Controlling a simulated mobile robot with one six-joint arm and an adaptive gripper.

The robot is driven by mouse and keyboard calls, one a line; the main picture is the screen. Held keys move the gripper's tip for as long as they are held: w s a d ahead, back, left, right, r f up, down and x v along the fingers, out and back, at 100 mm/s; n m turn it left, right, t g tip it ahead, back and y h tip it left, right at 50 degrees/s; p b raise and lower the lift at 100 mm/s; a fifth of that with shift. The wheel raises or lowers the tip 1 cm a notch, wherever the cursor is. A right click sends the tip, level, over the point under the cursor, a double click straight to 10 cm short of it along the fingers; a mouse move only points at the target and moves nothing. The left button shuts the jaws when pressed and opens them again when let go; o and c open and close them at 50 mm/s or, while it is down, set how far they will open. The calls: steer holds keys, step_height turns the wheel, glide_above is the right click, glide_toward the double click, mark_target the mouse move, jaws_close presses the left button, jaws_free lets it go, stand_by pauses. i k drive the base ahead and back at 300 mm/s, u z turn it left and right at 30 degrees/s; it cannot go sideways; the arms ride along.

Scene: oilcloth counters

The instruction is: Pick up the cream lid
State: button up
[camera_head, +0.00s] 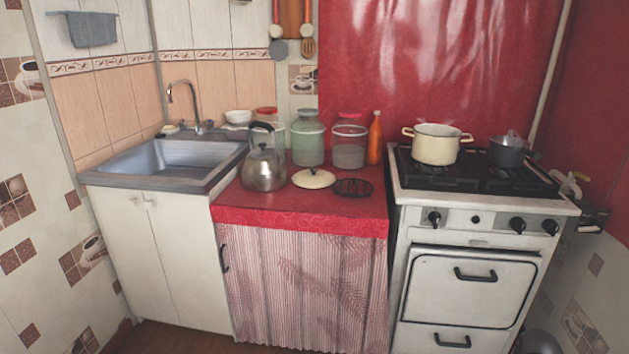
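The cream lid (313,179) lies flat on the red oilcloth counter (300,211), with a dark knob on top. It is right of the metal kettle (264,171) and just left of a black trivet (353,187). Glass jars stand behind it. A cream pot (437,144) with two handles stands on the stove. My gripper is not in view.
The sink (175,160) is left, the stove (480,188) with a dark pot (508,152) right. The counter's front strip is clear.

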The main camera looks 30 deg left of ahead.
mark_target(313, 178)
steer(key=k, duration=1.25)
steer(key=u, duration=0.3)
steer(key=i, duration=0.7)
steer(key=u, duration=0.45)
steer(key=i, duration=1.4)
steer(key=z, duration=0.05)
